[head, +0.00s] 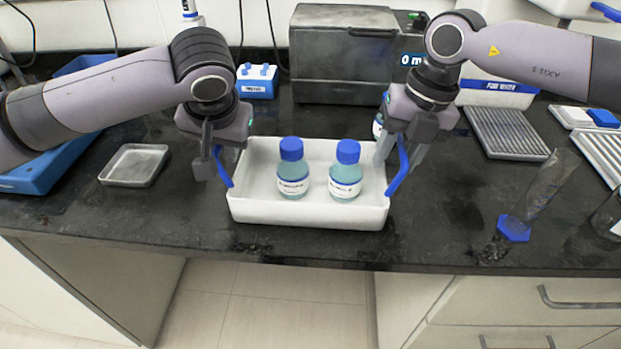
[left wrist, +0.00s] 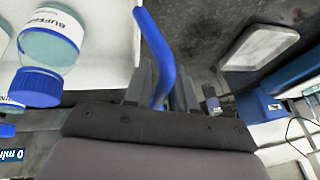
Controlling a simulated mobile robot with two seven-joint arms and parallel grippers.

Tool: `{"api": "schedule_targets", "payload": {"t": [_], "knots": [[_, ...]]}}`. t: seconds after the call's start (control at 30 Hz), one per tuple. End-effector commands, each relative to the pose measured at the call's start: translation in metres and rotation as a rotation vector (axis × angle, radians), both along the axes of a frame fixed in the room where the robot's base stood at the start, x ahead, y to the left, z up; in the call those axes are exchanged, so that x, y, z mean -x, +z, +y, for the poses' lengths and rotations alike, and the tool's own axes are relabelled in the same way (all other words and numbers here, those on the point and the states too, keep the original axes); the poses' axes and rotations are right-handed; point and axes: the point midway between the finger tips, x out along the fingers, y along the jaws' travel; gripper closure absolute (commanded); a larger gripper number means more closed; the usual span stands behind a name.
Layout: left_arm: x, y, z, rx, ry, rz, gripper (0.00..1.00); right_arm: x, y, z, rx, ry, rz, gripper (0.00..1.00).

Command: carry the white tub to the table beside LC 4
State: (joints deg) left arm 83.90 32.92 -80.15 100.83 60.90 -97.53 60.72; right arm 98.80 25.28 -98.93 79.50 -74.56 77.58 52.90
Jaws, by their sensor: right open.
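The white tub (head: 308,214) stands on the dark bench near its front edge. It has a blue handle at each end and holds two bottles with blue caps, the left bottle (head: 292,170) and the right bottle (head: 346,172). My left gripper (head: 219,160) is at the tub's left handle (head: 224,172); in the left wrist view that handle (left wrist: 159,55) runs between its fingers, but I cannot tell whether they grip it. My right gripper (head: 401,155) is open, its fingers around the right handle (head: 398,175). I see no label reading LC 4.
A grey machine (head: 343,60) stands behind the tub. A small metal tray (head: 135,165) lies to the left, near a blue box (head: 40,170). A clear cylinder with a blue foot (head: 514,228) and a ribbed rack (head: 505,132) are on the right. Floor shows below the bench.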

Motion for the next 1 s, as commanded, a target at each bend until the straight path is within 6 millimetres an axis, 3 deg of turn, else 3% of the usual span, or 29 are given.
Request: {"api": "schedule_targets", "payload": {"t": [0.3, 0.37, 0.4, 0.43, 0.47, 1.0], "knots": [[-0.0010, -0.0024, 0.0007, 0.000, 0.000, 0.000, 0.75, 0.0001, -0.0028, 0.0009, 0.000, 0.001, 0.000, 0.58], [-0.0011, -0.0024, 0.0007, 0.000, 0.000, 0.000, 0.91, 0.0001, -0.0028, 0.0009, 0.000, 0.001, 0.000, 0.74], [-0.0011, -0.0023, 0.0006, 0.000, 0.000, 0.000, 1.00, 0.0001, -0.0027, 0.0008, 0.000, 0.001, 0.000, 0.87], [-0.0011, -0.0023, 0.0006, 0.000, 0.000, 0.000, 1.00, 0.0001, -0.0027, 0.0008, 0.000, 0.001, 0.000, 0.97], [-0.0011, -0.0023, 0.0006, 0.000, 0.000, 0.000, 1.00, 0.0001, -0.0026, 0.0008, 0.000, 0.001, 0.000, 1.00], [-0.0016, 0.0061, 0.0006, 0.001, 0.001, -0.003, 1.00, -0.0004, 0.0056, 0.0007, -0.001, 0.000, -0.003, 1.00]]}}
